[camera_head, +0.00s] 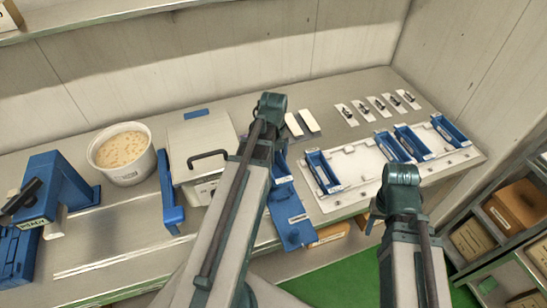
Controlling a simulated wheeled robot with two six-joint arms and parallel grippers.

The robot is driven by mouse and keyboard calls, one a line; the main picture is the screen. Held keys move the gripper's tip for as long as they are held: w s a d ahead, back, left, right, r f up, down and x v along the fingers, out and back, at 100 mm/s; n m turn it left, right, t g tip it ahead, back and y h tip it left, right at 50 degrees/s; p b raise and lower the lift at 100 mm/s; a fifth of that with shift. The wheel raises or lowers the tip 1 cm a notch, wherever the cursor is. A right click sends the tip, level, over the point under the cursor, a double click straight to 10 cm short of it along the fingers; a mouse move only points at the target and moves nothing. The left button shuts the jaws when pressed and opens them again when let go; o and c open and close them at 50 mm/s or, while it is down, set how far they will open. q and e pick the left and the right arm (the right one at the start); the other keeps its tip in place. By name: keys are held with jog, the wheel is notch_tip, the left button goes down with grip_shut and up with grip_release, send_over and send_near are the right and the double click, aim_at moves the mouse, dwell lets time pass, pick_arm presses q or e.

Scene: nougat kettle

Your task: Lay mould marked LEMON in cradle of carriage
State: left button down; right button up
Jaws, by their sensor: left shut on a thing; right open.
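Several blue trough-shaped moulds, one at the left end (322,173), one in the middle (394,148) and one at the right (450,131), lie in a white rack on the right of the bench. Their labels are too small to read, so I cannot tell which is LEMON. A long blue part (291,228), possibly the carriage, lies at the bench's front edge, partly behind my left arm. A blue piece with a pale label shows at its far end; I cannot tell whether it is a mould. My arm links show, but neither gripper's fingertips are visible.
A tub of nougat (122,176) and a white lidded box (203,173) with a dark handle stand left of my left arm. A blue device (50,183) is at far left. Metal labels (378,105) lie behind the white rack (350,166). Shelves with boxes (520,208) stand at right.

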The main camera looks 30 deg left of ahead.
pick_arm(q)
jog(key=shift+f+b, duration=2.7)
jog(key=shift+f, duration=0.4)
pick_arm(e)
notch_tip(320, 180, down, 6)
jog(key=shift+f, duration=0.15)
pick_arm(q)
jog(key=shift+f+b, duration=0.6)
pick_arm(e)
jog(key=shift+f, duration=0.6)
pick_arm(q)
grip_release()
jog(key=shift+r, duration=0.1)
pick_arm(e)
jog(key=shift+r, duration=0.1)
pick_arm(q)
notch_tip(320, 180, up, 8)
jog(key=p, duration=0.8)
pick_arm(e)
notch_tip(320, 180, up, 8)
